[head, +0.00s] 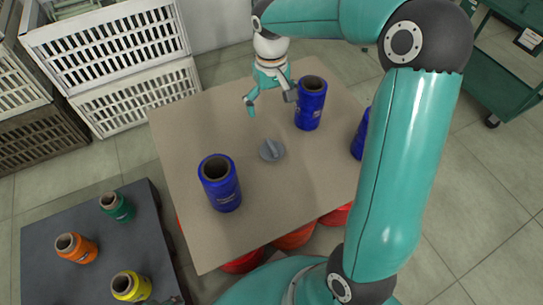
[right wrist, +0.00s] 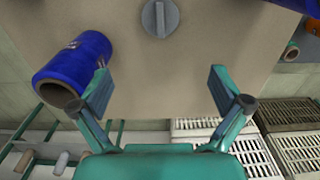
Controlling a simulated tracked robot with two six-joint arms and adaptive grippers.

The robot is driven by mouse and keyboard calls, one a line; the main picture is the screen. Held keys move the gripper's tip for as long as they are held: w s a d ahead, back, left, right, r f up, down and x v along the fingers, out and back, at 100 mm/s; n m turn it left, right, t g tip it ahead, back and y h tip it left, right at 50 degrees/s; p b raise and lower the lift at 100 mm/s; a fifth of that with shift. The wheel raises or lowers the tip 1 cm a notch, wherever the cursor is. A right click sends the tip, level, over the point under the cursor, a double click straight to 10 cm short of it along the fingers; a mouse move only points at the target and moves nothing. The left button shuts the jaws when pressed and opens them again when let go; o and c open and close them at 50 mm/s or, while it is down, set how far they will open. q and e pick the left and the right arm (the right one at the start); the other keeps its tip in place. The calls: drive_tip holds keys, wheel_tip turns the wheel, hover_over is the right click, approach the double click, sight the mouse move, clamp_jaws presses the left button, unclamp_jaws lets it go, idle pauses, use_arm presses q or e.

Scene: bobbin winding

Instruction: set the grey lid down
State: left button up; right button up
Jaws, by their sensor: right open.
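The grey lid (head: 271,150) lies flat on the beige table top (head: 195,135), with its raised grip bar upward. It also shows at the top edge of the right wrist view (right wrist: 160,18). My right gripper (head: 270,102) is open and empty, beyond the lid in the head view and apart from it. In the right wrist view its fingers (right wrist: 160,90) are spread with nothing between them. A blue spool (head: 311,108) stands close beside the right gripper. My left gripper cannot be made out.
Another blue spool (head: 220,185) stands left of the lid, and a third (head: 360,135) is partly hidden by my right arm. A dark table (head: 85,210) at lower left holds green, orange and yellow spools. White crates (head: 110,45) stand behind. The table's left part is clear.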

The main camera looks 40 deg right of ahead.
sight(272, 146)
wheel_tip(272, 146, down, 13)
drive_tip(key=b, duration=0.4)
drive_tip(key=f, duration=0.1)
drive_tip(key=f+b, duration=0.1)
drive_tip(key=f, duration=0.2)
drive_tip(key=shift+s+a+f+b, duration=0.15)
drive_tip(key=shift+s+b, duration=0.15)
drive_tip(key=shift+b, duration=0.1)
drive_tip(key=shift+f, duration=0.45)
use_arm(q)
wheel_tip(272, 146, down, 7)
drive_tip(key=shift+r, duration=0.1)
drive_tip(key=shift+d, duration=0.1)
use_arm(e)
drive_tip(key=c, duration=0.8)
drive_tip(key=shift+c, duration=0.2)
drive_tip(key=shift+r, duration=0.2)
